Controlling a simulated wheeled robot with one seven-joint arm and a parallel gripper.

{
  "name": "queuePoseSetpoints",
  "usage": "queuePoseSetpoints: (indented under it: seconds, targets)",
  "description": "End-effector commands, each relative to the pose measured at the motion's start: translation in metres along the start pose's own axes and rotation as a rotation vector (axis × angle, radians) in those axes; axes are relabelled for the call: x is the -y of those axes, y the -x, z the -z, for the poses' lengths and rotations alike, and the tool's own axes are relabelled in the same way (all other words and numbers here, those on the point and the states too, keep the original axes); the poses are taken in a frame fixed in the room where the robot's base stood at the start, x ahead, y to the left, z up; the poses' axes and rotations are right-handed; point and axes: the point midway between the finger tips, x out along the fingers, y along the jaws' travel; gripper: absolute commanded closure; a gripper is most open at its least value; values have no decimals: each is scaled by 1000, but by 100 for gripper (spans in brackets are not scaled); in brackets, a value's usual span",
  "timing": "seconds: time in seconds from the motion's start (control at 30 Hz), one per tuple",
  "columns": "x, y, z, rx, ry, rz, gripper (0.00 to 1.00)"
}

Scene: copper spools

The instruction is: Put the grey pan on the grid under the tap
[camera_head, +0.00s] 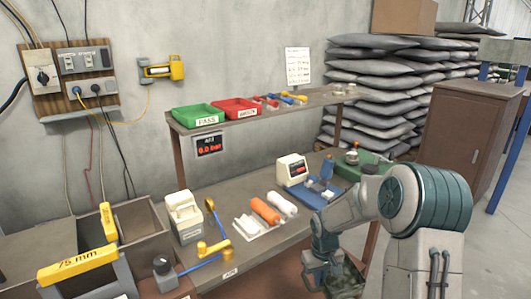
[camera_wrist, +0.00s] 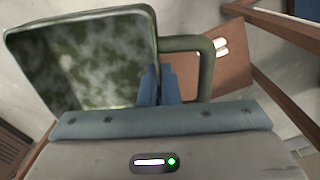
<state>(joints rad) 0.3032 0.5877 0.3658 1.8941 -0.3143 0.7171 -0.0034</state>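A dark grey-green, shallow rectangular pan (camera_wrist: 85,60) with a mottled inside and a loop handle (camera_wrist: 205,42) fills the upper left of the wrist view. My gripper (camera_wrist: 161,82) has its two blue fingers close together at the pan's handle-side edge, and looks shut on it. The exact contact is hidden. In the head view my gripper (camera_head: 322,268) is low at the bench's front right, with the dark pan (camera_head: 350,280) beside it, partly hidden by my arm. I cannot make out a tap or a grid in either view.
The bench (camera_head: 240,185) carries a blue-based device (camera_head: 312,190), an orange roll (camera_head: 264,210) and a white box (camera_head: 184,215). A grey open bin (camera_head: 140,215) with yellow bars stands at left. A shelf (camera_head: 260,112) with green and red trays overhangs the back. A brown cabinet (camera_head: 465,130) stands right.

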Motion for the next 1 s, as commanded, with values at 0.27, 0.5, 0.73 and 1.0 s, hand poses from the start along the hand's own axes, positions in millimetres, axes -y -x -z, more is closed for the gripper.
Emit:
queuePoseSetpoints:
  seconds: [0.27,0.5,0.73,1.0]
  targets:
    - [11,38,-3,-2,-226,3,100]
    - [19,1,-31,3,-252,2,100]
    - [24,-18,-47,-2,-249,3,100]
    - [24,-18,-47,-4,-249,3,100]
